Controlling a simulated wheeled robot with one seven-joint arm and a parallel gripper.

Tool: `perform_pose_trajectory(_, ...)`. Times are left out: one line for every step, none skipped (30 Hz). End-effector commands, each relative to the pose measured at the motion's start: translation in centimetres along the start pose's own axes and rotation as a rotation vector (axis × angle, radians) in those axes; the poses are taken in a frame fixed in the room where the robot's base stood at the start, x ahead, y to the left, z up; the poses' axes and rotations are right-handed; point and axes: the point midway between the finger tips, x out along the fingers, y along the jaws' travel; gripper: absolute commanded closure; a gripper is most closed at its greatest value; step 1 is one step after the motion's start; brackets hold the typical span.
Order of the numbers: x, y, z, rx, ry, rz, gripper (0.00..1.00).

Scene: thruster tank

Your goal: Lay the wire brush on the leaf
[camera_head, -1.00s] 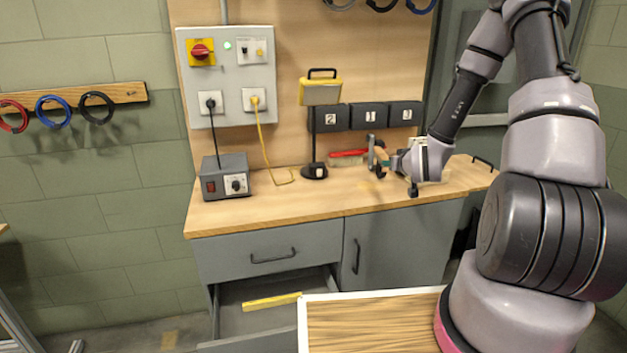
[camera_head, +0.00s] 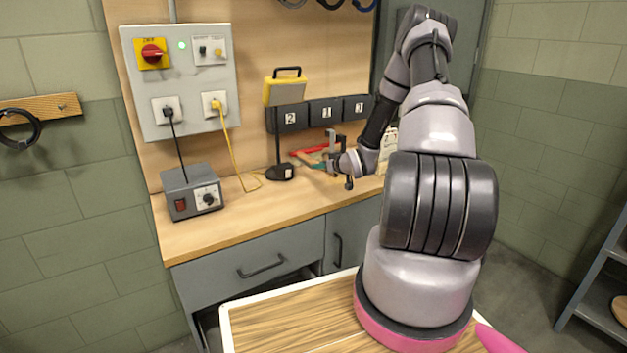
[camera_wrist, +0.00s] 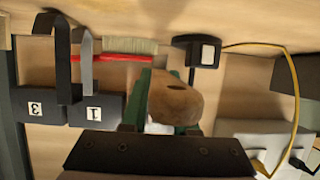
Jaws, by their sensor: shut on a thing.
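My gripper (camera_head: 335,166) is over the back part of the workbench. In the wrist view my gripper (camera_wrist: 172,108) is shut on a rounded tan wooden handle with a dark hole, between green finger pads; I take it for the wire brush (camera_wrist: 174,98). Its bristles are hidden. Whether it touches the bench is unclear. A separate red brush with pale bristles (camera_wrist: 128,50) lies at the back of the bench, and it also shows in the head view (camera_head: 318,148). I cannot identify the leaf in either view.
The workbench (camera_head: 240,222) is clear at its front. A shelf rack (camera_head: 600,300) stands at right.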

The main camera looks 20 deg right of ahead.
Motion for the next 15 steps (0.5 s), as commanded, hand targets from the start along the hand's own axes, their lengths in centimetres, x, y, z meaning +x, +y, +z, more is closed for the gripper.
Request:
perform_pose_trajectory(0.2,0.0,0.5,0.001,-0.001,0.000,1.00)
perform_pose_trajectory(0.3,0.0,0.7,0.000,-0.001,0.000,1.00)
perform_pose_trajectory(0.4,0.0,0.8,0.000,0.000,0.000,1.00)
perform_pose_trajectory(0.4,0.0,1.0,0.000,0.000,0.000,1.00)
perform_pose_trajectory(0.5,0.0,1.3,0.000,-0.001,0.000,1.00)
perform_pose_trajectory(0.7,0.0,1.7,0.001,-0.001,0.000,1.00)
perform_pose_trajectory(0.8,0.0,2.1,0.001,-0.001,0.000,1.00)
perform_pose_trajectory(1.0,0.0,2.5,0.001,-0.001,0.000,1.00)
perform_pose_trajectory(1.2,0.0,3.1,0.002,-0.001,0.000,1.00)
perform_pose_trajectory(1.4,0.0,3.6,0.002,-0.002,0.000,1.00)
perform_pose_trajectory(1.6,0.0,4.0,0.002,-0.002,0.000,1.00)
perform_pose_trajectory(1.8,0.0,4.4,0.002,-0.001,0.000,1.00)
perform_pose_trajectory(1.9,0.0,4.5,0.001,0.000,0.001,1.00)
perform_pose_trajectory(1.9,0.0,4.6,0.000,0.001,0.001,1.00)
perform_pose_trajectory(1.9,0.0,4.6,0.000,0.002,0.001,1.00)
